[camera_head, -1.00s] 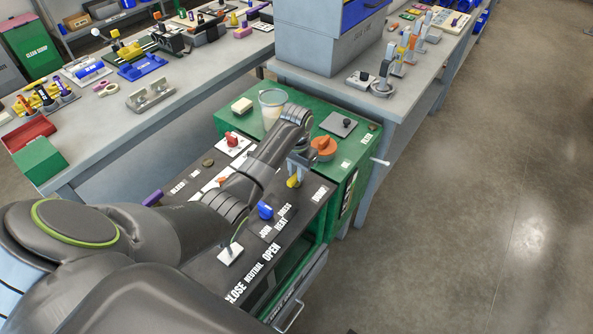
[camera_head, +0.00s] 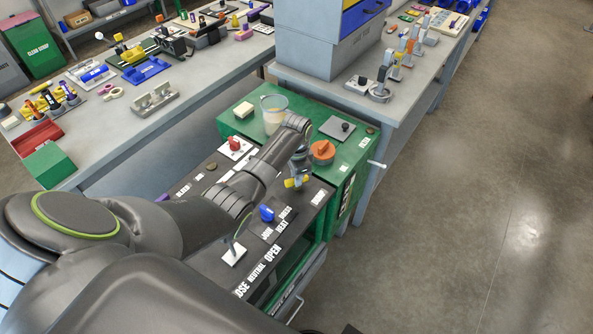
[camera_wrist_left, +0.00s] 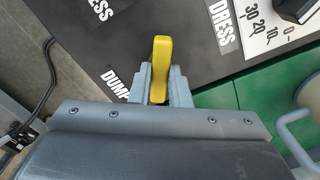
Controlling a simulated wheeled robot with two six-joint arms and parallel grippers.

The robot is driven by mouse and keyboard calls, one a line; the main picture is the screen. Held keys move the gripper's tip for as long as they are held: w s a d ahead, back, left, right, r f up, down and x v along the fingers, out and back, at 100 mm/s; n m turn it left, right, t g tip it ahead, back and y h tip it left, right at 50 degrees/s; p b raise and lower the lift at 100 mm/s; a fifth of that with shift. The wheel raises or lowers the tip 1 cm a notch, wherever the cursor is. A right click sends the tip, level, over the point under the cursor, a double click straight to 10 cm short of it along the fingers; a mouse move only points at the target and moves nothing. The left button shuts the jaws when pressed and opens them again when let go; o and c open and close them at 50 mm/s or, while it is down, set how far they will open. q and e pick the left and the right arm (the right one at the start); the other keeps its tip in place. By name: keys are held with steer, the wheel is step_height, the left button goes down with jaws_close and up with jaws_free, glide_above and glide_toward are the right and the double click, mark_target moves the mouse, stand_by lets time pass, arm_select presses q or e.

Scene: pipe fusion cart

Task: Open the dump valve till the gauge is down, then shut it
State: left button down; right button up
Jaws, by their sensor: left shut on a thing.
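The yellow dump valve handle (camera_head: 291,184) stands on the black cart panel by the DUMP label. In the left wrist view the handle (camera_wrist_left: 162,58) shows between the fingers, its end reaching past them. My left gripper (camera_head: 299,178) is shut on this handle; its fingers also show in the left wrist view (camera_wrist_left: 159,84). A white scale plate (camera_wrist_left: 262,25) marked 30, 20, 10, 0 is at the upper right there, with a black part over its edge. I cannot make out a gauge reading. My right gripper is not in view.
A blue knob (camera_head: 267,214) and a lever on a white plate (camera_head: 234,253) are nearby on the panel. An orange knob (camera_head: 322,151) and a clear jug (camera_head: 273,110) are on the green cart top (camera_head: 352,158). Grey benches stand behind; floor at right is clear.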

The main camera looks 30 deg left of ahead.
arm_select(q)
steer(key=m+p, duration=0.2)
steer(key=m, duration=0.3)
steer(key=shift+r+m, duration=0.15)
steer(key=shift+m, duration=0.25)
steer(key=m+p, duration=0.1)
steer(key=m, duration=0.4)
steer(key=shift+m, duration=0.3)
steer(key=c, duration=1.4)
jaws_free()
steer(key=shift+o, duration=0.2)
steer(key=shift+r, duration=0.35)
step_height(320, 180, up, 16)
steer(key=b, duration=0.1)
steer(key=shift+r, duration=0.25)
